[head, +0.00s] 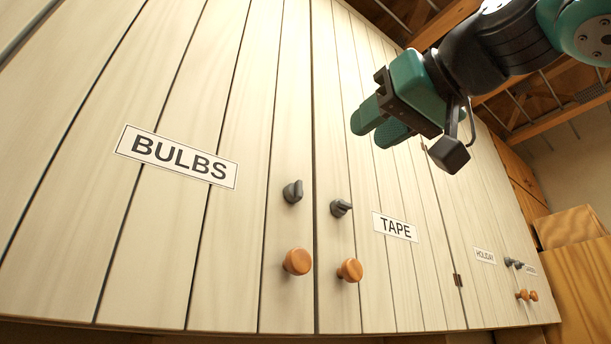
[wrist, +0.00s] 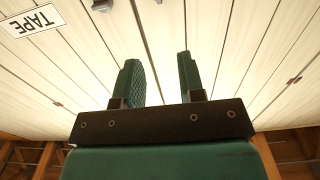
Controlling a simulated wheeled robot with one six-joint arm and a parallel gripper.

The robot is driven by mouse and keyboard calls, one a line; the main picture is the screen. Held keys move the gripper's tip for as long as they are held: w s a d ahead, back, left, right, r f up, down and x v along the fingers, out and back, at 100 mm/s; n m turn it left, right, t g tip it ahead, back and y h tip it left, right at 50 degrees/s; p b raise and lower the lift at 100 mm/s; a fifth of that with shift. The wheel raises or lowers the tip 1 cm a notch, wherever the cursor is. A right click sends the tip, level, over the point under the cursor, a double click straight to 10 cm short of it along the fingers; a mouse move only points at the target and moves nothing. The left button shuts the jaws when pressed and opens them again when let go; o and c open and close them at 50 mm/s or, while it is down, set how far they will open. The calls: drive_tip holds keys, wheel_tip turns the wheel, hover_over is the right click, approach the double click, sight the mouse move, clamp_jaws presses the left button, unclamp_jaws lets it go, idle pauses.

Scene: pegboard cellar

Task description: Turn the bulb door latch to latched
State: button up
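The bulb door latch (head: 293,191) is a small dark grey turn knob near the right edge of the pale plank door labelled BULBS (head: 178,157). Its grip ridge looks roughly upright in the head view. An orange-brown round pull (head: 297,261) sits below it. My gripper (head: 371,126) is up and to the right of the latch, in front of the TAPE door, apart from it. In the wrist view my gripper (wrist: 158,60) has its two green fingers spread with nothing between them. A sliver of a dark knob at the wrist view's top edge may be the bulb latch.
The TAPE door beside it has a similar latch (head: 341,207), a round pull (head: 350,270) and a label (head: 395,227). That latch also shows in the wrist view (wrist: 102,5). Further right are HOLIDAY-labelled doors (head: 485,256) and a wooden box (head: 570,227).

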sight(301, 181)
drive_tip(key=p+x, duration=0.3)
drive_tip(key=x, duration=0.5)
drive_tip(key=p+x, duration=0.3)
drive_tip(key=x, duration=0.5)
drive_tip(key=shift+d+f, duration=0.1)
drive_tip(key=shift+f, duration=0.15)
clamp_jaws()
